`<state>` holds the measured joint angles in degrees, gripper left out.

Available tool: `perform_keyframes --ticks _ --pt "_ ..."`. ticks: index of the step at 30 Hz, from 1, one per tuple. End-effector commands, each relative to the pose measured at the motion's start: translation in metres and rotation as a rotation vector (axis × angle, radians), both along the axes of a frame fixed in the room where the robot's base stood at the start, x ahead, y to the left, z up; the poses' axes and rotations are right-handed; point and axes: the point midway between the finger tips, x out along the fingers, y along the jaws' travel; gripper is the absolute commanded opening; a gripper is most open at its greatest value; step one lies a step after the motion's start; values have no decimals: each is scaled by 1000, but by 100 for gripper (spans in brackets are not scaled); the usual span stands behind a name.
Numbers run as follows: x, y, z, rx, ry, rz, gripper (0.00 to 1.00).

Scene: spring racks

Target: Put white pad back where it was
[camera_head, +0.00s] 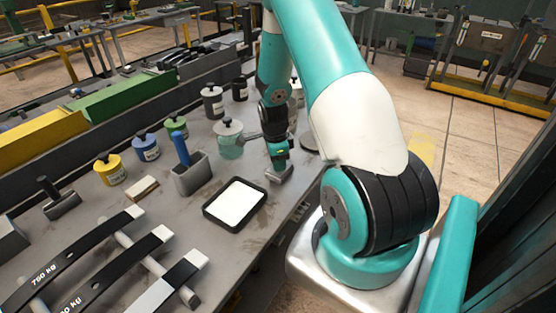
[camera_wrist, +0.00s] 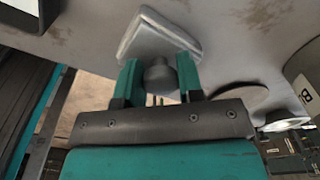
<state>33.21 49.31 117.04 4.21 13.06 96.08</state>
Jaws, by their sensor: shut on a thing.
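A white pad (camera_head: 237,203) lies flat in a shallow black tray (camera_head: 207,212) near the table's front edge. The tray's dark corner also shows at the top left of the wrist view (camera_wrist: 38,12). My gripper (camera_head: 279,158) is to the right of the tray, pointing down. In the wrist view its teal fingers (camera_wrist: 160,82) are shut on the dark round knob (camera_wrist: 158,73) of a grey, flat-based block (camera_wrist: 150,36). The block also shows under my gripper in the head view (camera_head: 281,175). I cannot tell whether its base touches the table.
A grey holder (camera_head: 192,175) with a blue handle stands left of the tray. Yellow, blue and green jars (camera_head: 110,169) stand behind. A clear jar (camera_head: 229,140) is close to my gripper. Black leaf springs (camera_head: 75,262) fill the front left. Bare table lies between tray and holder.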

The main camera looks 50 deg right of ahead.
Motion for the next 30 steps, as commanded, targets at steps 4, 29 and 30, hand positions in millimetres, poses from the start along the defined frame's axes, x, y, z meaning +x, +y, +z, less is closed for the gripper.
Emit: perform_keyframes --ticks 4,29,30 --pt "0 0 -1 0 0 0 60" --pt "4 6 94 -3 -5 0 60" --pt "4 6 100 -3 -4 0 60"
